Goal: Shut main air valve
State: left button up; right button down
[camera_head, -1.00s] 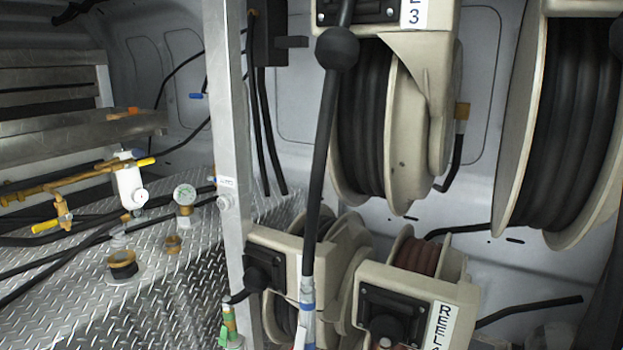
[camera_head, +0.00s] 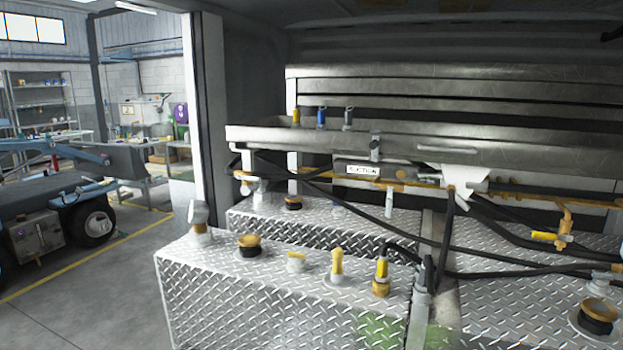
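No valve in view carries a readable main air label, so I cannot tell which one it is. A brass valve with a yellow lever (camera_head: 545,236) is on the pipework at the right. Its lever lies roughly level. A yellow and brass hose fitting (camera_head: 381,274) is at the box's right end. A brass pipe (camera_head: 400,176) runs behind, under a plate reading SUCTION (camera_head: 363,170). Neither of my grippers shows.
The tread-plate box (camera_head: 290,310) fills the near middle. A metal ledge (camera_head: 270,134) overhangs the pipework, with several small coloured fittings on it. Black hoses (camera_head: 445,235) cross the right side. Open workshop floor (camera_head: 110,290) is at left, with a vehicle (camera_head: 60,215) beyond.

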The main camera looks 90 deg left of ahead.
aim_at(252, 179)
jog(key=u, duration=2)
